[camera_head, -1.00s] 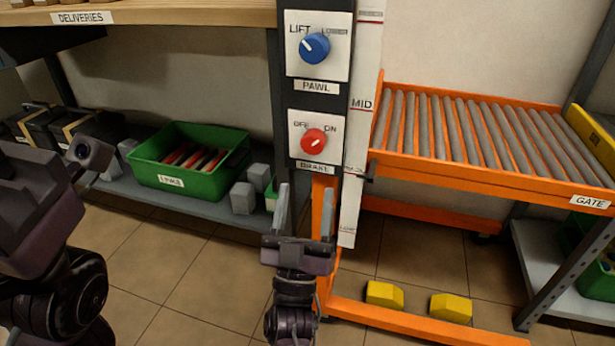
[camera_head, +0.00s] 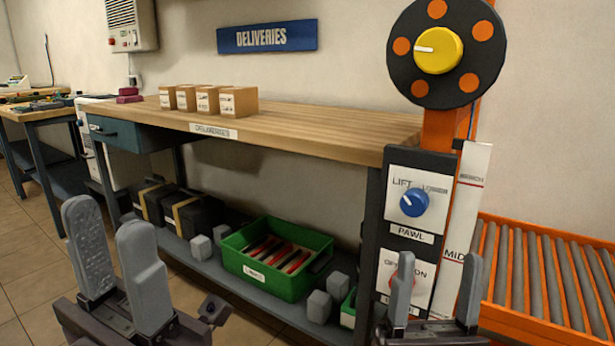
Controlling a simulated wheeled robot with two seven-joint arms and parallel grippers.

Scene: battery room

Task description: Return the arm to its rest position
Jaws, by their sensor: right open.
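My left gripper (camera_head: 112,228) is at the lower left, in front of the shelf under the bench, with its two grey fingers upright and apart. Nothing shows between them. My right gripper (camera_head: 437,285) is at the lower right, in front of the control post. Its two fingers point up, apart and empty. One of them covers part of the red brake knob (camera_head: 400,272). The lower links of both arms are out of view.
A wooden bench (camera_head: 330,127) carries several small boxes (camera_head: 225,102). Below it, a shelf holds a green bin (camera_head: 290,285) and grey blocks. The post has a blue pawl knob (camera_head: 414,202) and a yellow knob (camera_head: 440,50). An orange roller conveyor (camera_head: 545,275) stands right.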

